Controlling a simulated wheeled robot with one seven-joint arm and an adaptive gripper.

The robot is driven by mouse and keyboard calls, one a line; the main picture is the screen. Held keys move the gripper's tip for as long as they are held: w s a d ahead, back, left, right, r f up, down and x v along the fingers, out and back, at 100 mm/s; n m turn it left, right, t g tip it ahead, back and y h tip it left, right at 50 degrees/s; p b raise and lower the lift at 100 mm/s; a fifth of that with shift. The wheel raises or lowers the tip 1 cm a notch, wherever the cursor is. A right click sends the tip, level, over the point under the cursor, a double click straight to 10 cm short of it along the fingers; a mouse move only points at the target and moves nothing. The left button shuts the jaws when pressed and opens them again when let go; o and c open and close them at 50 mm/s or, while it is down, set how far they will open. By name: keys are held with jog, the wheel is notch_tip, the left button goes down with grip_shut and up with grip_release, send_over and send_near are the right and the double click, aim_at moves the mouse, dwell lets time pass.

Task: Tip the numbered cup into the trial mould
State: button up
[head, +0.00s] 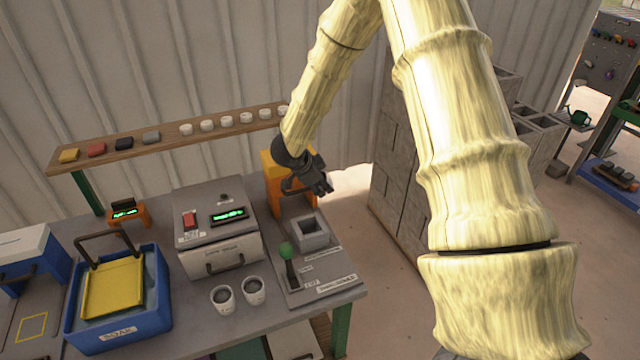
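Two white cups, one on the left (222,298) and one on the right (253,291), stand upright at the front of the bench with dark contents; I cannot read a number on either. A grey square mould (308,232) with an open cavity sits on the press plate at the bench's right. My gripper (322,188) is a dark claw above and behind the mould, in front of an orange press frame (277,180). It is apart from the cups. Nothing shows between its fingers, but their opening is too small to judge.
A green-knobbed lever (286,252) stands between the cups and the mould. A grey machine with a green display (229,216) stands behind the cups. A blue tub (155,312) labelled SOAK is left. Several small white cups line the wooden shelf (170,138). Concrete blocks (399,150) are stacked right.

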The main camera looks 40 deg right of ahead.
jog(key=shift+w+f+h+b, duration=0.2)
jog(key=shift+f+h+b, duration=0.35)
jog(key=shift+b, duration=1)
jog(key=shift+s+r+t+h+b, duration=0.1)
jog(key=shift+t+h+b, duration=0.15)
jog(key=shift+t+b, duration=0.1)
jog(key=shift+f+h+b, duration=0.2)
jog(key=shift+h+b, duration=0.2)
jog(key=shift+b, duration=0.8)
jog(key=h+b, duration=0.1)
jog(key=b, duration=0.2)
jog(key=a+t+h+b, duration=0.1)
jog(key=h+b, duration=0.1)
jog(key=b, duration=0.2)
jog(key=h+b, duration=0.1)
jog(key=b, duration=0.3)
jog(key=shift+s+a+f+t+h, duration=0.15)
jog(key=shift+s+f+t+h, duration=0.05)
jog(key=shift+f+t+h, duration=0.1)
jog(key=shift+a+h+b, duration=0.1)
jog(key=shift+h+b, duration=0.3)
jog(key=shift+b, duration=0.4)
jog(key=h+b, duration=0.1)
jog(key=b, duration=0.2)
jog(key=a+t+h+b, duration=0.1)
jog(key=h+b, duration=0.1)
jog(key=b, duration=0.1)
jog(key=shift+s+a+f+h+b, duration=0.1)
jog(key=shift+s+a+h+b, duration=0.1)
jog(key=shift+h+b, duration=0.15)
